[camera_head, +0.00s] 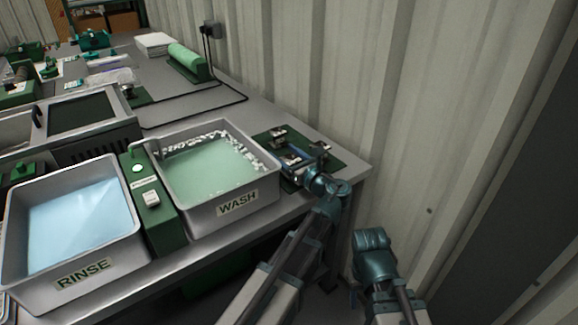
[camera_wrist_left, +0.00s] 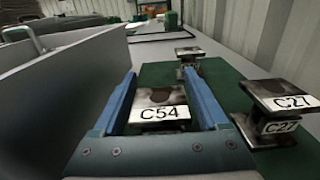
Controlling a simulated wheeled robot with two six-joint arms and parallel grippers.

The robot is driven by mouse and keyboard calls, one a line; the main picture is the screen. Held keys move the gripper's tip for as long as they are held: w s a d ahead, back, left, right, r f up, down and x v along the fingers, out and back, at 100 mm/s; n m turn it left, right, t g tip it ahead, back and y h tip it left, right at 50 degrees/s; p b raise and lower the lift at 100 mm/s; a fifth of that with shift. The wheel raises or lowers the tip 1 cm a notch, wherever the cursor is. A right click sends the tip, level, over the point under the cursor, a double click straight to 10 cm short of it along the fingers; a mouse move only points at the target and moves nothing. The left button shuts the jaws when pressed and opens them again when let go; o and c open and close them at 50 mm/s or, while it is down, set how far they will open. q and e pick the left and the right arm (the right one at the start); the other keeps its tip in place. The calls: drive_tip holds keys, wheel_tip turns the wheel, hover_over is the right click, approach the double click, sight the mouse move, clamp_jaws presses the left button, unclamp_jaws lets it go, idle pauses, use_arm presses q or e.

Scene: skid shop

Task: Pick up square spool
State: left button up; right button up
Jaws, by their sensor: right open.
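A square spool labelled C54 (camera_wrist_left: 158,97), with a metal top plate and a dark round patch, stands between the two blue fingers of my left gripper (camera_wrist_left: 158,85) in the left wrist view. In the head view my left gripper (camera_head: 297,160) is over the green mat (camera_head: 341,162) at the table's right end, largely covering this spool. Another spool labelled C27 (camera_wrist_left: 280,96) stands to the right, apart from the fingers. My right gripper's fingers do not show.
A third spool (camera_wrist_left: 189,54) stands farther back on the mat. The WASH basin (camera_head: 237,203) is close on the left, its wall beside my left gripper. The RINSE basin (camera_head: 83,269) lies farther left. A corrugated wall (camera_head: 400,100) bounds the right side.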

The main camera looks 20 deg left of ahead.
use_arm(q)
clamp_jaws()
drive_tip(key=shift+r, duration=0.15)
wheel_tip(320, 180, up, 10)
drive_tip(key=p, duration=1)
wheel_tip(320, 180, up, 22)
drive_tip(key=p, duration=2.2)
